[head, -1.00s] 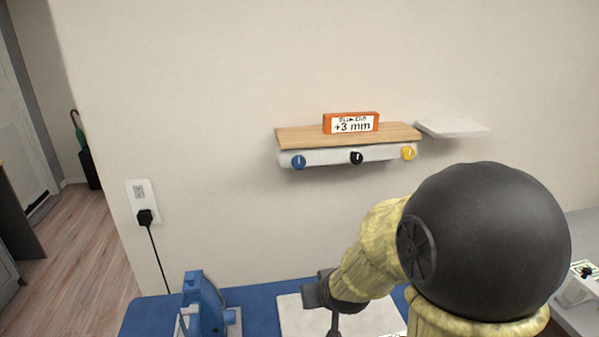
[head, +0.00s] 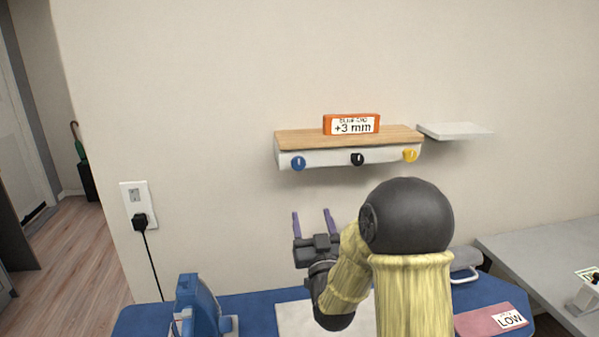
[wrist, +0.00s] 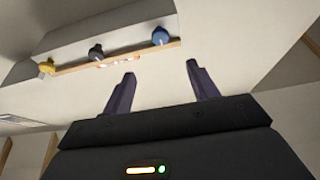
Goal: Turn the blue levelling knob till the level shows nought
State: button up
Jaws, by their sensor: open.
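The blue levelling knob (head: 298,163) is at the left end of the white front of a wall shelf (head: 350,138). Its pale mark points about straight up in the head view. An orange level (head: 351,124) stands on the wooden top and reads +3 mm, with smaller text above that seems to say blue end. My gripper (head: 313,222) is below the shelf, fingers pointing up, open and empty, apart from the knob. In the wrist view the blue knob (wrist: 161,37) lies beyond the fingers (wrist: 160,75), between them and nearer the right one.
A black knob (head: 357,158) and a yellow knob (head: 409,155) share the shelf front. A pale small shelf (head: 456,131) is at right. Below are a blue surface (head: 258,303), a blue device (head: 196,308) and a pink card marked LOW (head: 490,320). Wall between gripper and shelf is clear.

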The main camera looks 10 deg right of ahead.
aim_at(299, 166)
jog(key=shift+w+r, duration=0.1)
jog(key=p+x, duration=0.6)
jog(key=x, duration=1.1)
jog(key=shift+w, duration=0.15)
jog(key=c, duration=1)
